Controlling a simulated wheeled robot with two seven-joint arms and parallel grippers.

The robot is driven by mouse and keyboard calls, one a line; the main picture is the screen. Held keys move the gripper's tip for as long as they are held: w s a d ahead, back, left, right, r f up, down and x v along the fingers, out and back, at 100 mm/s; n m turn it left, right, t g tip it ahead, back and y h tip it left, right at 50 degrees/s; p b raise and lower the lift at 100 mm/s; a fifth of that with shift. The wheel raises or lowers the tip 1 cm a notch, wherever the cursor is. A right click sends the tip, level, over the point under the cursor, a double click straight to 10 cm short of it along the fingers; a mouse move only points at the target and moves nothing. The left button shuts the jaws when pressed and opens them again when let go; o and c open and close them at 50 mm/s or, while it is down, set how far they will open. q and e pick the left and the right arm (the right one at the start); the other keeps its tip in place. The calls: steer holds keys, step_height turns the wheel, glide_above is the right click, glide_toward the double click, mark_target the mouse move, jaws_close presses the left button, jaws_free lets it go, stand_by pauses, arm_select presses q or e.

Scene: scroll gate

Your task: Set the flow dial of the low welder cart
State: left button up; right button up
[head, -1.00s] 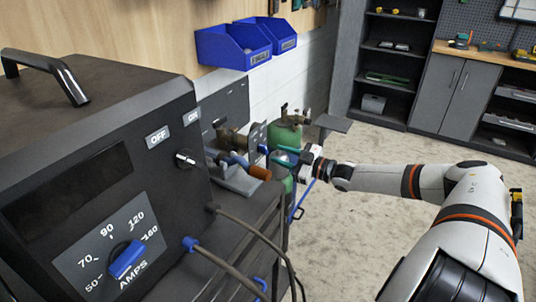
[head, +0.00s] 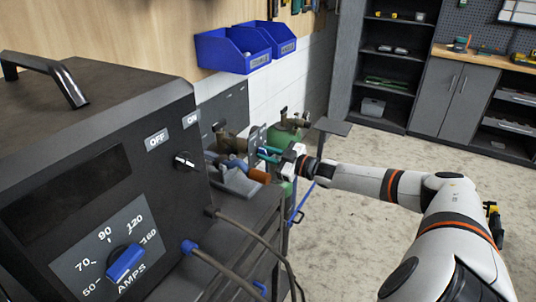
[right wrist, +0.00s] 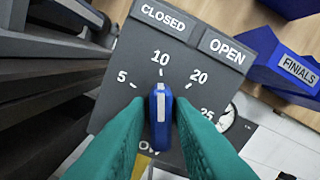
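The flow dial is a blue knob (right wrist: 160,118) on a dark grey plate (right wrist: 128,75) marked 5, 10, 20 and 25. Its upper end with a pale mark points at about 10. CLOSED and OPEN labels sit above the scale. My right gripper (right wrist: 160,98) has its teal fingers on either side of the knob, with a narrow gap showing on each side; it looks open. In the head view the right gripper (head: 278,155) is at the plate (head: 257,138) beside the low cart, and the fingers partly hide the knob. My left gripper is out of view.
The black welder box (head: 100,150) with a blue AMPS knob (head: 125,263) fills the left. Cables (head: 235,265) hang from its front. A green cylinder (head: 286,138) stands behind the plate. Blue bins (head: 234,48) hang above.

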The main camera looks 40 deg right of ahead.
jaws_close()
steer(key=shift+n, duration=0.5)
steer(key=n, duration=0.3)
steer(key=shift+f+n, duration=0.1)
steer(key=shift+n, duration=0.3)
steer(key=n, duration=0.5)
steer(key=shift+o, duration=1.7)
jaws_free()
